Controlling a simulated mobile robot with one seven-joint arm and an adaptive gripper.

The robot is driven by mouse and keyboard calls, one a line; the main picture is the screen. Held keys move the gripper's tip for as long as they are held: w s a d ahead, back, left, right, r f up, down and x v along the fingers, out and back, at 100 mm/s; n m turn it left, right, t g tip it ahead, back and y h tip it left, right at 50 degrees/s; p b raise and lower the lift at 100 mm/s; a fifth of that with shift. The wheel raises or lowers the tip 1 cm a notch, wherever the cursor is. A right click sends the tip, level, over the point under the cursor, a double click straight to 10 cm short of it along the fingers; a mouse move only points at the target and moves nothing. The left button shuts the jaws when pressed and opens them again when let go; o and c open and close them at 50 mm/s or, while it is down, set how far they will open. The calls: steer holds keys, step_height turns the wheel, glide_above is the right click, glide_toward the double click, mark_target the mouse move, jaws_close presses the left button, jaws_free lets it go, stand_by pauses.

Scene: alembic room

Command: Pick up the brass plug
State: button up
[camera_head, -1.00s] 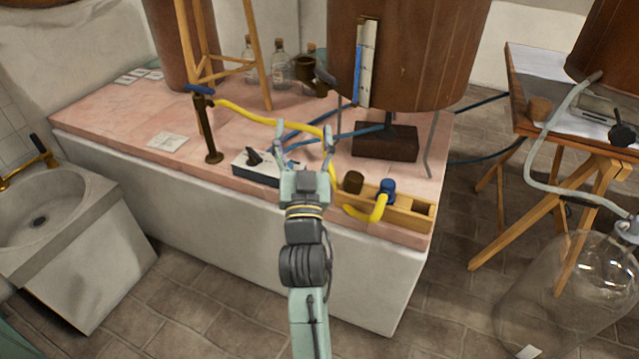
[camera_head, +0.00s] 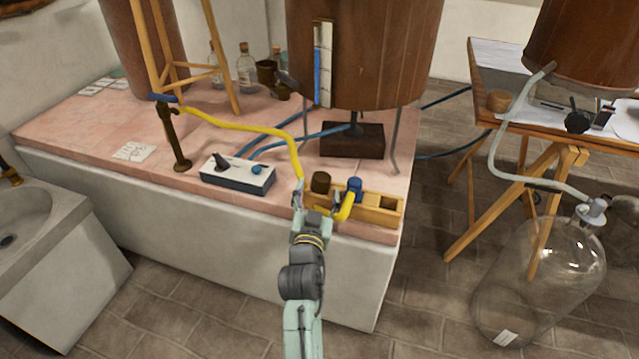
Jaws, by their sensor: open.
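A short dark brown-gold cylinder, which looks like the brass plug (camera_head: 320,181), stands upright at the left end of a wooden holder (camera_head: 378,212) near the front right of the pink counter. My gripper (camera_head: 317,197) is open, its fingers pointing away toward the counter. In the picture the fingertips lie just below and around the plug's lower part. I cannot tell whether they touch it. The plug's base and the left end of the holder are hidden by my gripper.
A blue fitting (camera_head: 355,188) sits in the holder right of the plug. A yellow hose (camera_head: 240,128) runs from a tap post (camera_head: 177,145) down behind my gripper. A switch box (camera_head: 238,175) lies left. A dark block (camera_head: 352,140) and copper vessel (camera_head: 370,50) stand behind.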

mark_target(320, 186)
steer(key=w, duration=0.1)
steer(key=w+p, duration=0.1)
steer(key=w, duration=0.1)
steer(key=w+d, duration=0.1)
steer(key=w, duration=0.1)
steer(key=shift+r, duration=0.3)
steer(key=shift+c, duration=0.3)
steer(key=c, duration=1.3)
step_height(320, 186, up, 10)
steer(key=shift+r, duration=0.1)
